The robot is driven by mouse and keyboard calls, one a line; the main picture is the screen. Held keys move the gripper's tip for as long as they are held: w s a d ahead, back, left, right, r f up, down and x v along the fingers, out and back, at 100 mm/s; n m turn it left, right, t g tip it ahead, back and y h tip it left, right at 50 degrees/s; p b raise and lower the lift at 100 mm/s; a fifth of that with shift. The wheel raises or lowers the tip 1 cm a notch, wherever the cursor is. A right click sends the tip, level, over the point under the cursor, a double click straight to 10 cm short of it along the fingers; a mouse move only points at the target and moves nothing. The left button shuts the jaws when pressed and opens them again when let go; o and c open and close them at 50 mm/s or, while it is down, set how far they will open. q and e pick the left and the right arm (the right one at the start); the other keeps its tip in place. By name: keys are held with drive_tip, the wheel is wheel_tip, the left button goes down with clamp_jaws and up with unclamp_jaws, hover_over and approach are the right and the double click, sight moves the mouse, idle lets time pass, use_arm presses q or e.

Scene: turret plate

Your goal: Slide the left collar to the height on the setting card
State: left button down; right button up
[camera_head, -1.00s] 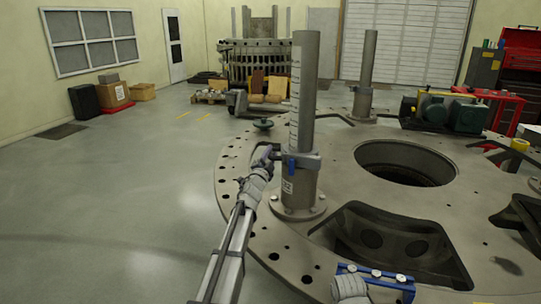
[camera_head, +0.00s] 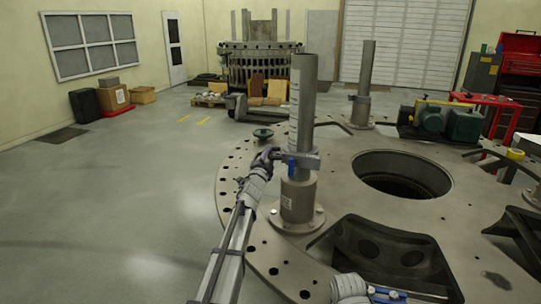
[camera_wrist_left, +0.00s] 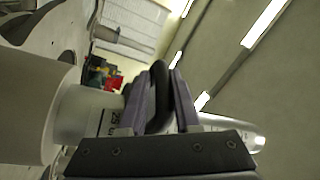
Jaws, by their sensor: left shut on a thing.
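The left post (camera_head: 303,90) stands upright on the turret plate, with a pale scale strip along its left side. The left collar (camera_head: 309,161) is around this post, a little above the thicker lower sleeve (camera_head: 298,195). My left gripper (camera_head: 266,156) is shut on the collar's dark handle, at the post's left. In the left wrist view the fingers (camera_wrist_left: 155,105) close on the dark handle, beside the scale (camera_wrist_left: 107,122), whose marks are partly hidden. A small white label (camera_head: 287,202) is on the sleeve; its writing is too small to read.
The turret plate (camera_head: 243,225) has a large round opening (camera_head: 400,178) right of the post. A second post (camera_head: 365,80) with a collar stands behind. Open floor lies left.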

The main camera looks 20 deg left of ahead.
use_arm(q)
drive_tip(key=r+p, duration=0.3)
drive_tip(key=r, duration=0.1)
drive_tip(key=r+p, duration=0.3)
drive_tip(key=shift+a+r, duration=0.2)
drive_tip(key=shift+r, duration=0.2)
use_arm(e)
wheel_tip(320, 180, up, 8)
drive_tip(key=shift+f, duration=0.15)
use_arm(q)
drive_tip(key=c, duration=0.8)
unclamp_jaws()
drive_tip(key=shift+a+f, duration=0.1)
drive_tip(key=shift+o, duration=0.2)
drive_tip(key=shift+d, duration=0.2)
drive_tip(key=shift+s, duration=0.1)
